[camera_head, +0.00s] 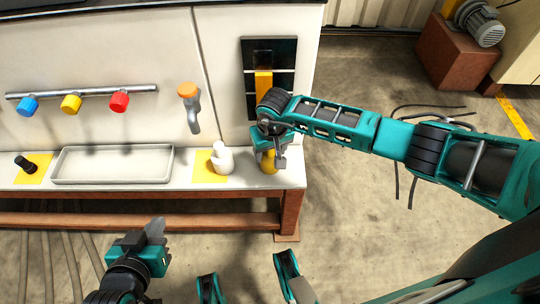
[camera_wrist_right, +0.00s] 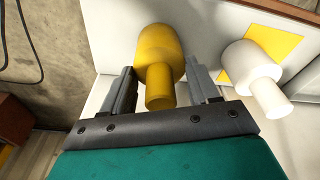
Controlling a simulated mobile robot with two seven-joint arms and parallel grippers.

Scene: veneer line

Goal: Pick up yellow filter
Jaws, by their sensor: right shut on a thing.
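The yellow filter (camera_wrist_right: 160,55) is a rounded body with a narrower neck, between the two fingers of my right gripper (camera_wrist_right: 163,85) in the right wrist view. My right gripper is shut on it. In the head view the yellow filter (camera_head: 268,161) is partly hidden under my right gripper (camera_head: 271,152), at the right end of the white shelf. I cannot tell whether it touches the shelf. My left gripper (camera_head: 154,232) is in front of the shelf, low in the head view, holding nothing visible; its finger gap is not clear.
A white filter (camera_head: 222,160) stands on a yellow square (camera_head: 207,170) left of my right gripper. The shelf (camera_head: 185,178) also bears an empty tray (camera_head: 112,180) and a black knob-like part (camera_head: 25,165). Blue, yellow and red valves and an orange-topped tap (camera_head: 190,100) stick out from the wall.

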